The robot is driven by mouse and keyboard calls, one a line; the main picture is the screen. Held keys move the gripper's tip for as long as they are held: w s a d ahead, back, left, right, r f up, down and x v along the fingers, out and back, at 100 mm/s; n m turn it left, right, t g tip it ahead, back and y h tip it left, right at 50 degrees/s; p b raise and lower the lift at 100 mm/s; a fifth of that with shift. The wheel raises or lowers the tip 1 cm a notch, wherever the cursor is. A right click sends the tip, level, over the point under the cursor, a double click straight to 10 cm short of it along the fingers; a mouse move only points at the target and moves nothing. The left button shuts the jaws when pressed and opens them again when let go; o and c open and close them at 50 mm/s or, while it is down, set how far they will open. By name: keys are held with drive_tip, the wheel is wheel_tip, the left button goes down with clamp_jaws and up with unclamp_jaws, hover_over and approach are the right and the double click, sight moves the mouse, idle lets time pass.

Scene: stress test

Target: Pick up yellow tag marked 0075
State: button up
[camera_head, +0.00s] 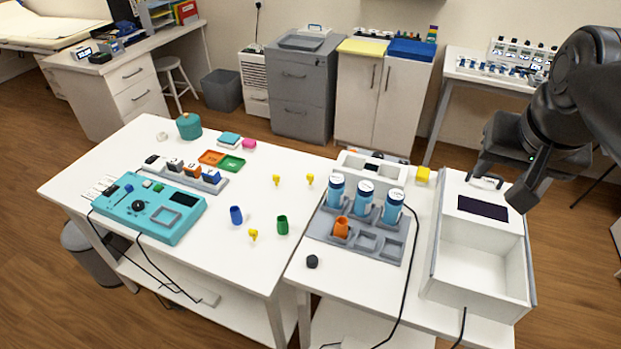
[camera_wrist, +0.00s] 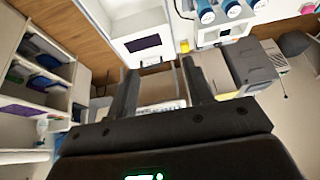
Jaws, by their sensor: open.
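Three small yellow tag-like pieces stand on the white left table in the head view: one at the back (camera_head: 276,179), one to its right (camera_head: 310,179) and one nearer the front (camera_head: 253,234). They are too small for any marking to be read, so I cannot tell which is 0075. My gripper (camera_head: 503,180) is at the right, above the white open box and far from these pieces. In the wrist view my gripper (camera_wrist: 160,72) has its fingers apart with nothing held between them.
A teal device (camera_head: 180,228) is at left. A yellow block (camera_head: 422,174) sits behind the rack.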

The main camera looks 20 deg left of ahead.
drive_tip(key=w+a+r, duration=0.3)
drive_tip(key=w+a, duration=0.3)
drive_tip(key=w, duration=0.3)
hover_over(310, 175)
drive_tip(key=s, duration=0.4)
wheel_tip(310, 175, down, 9)
drive_tip(key=shift+g, duration=0.4)
drive_tip(key=w+f, duration=0.1)
drive_tip(key=f, duration=1)
drive_tip(key=w+f, duration=0.1)
drive_tip(key=f, duration=1)
drive_tip(key=w+f, duration=0.2)
drive_tip(key=f, duration=0.9)
drive_tip(key=shift+w+f, duration=0.1)
drive_tip(key=shift+f, duration=0.2)
clamp_jaws()
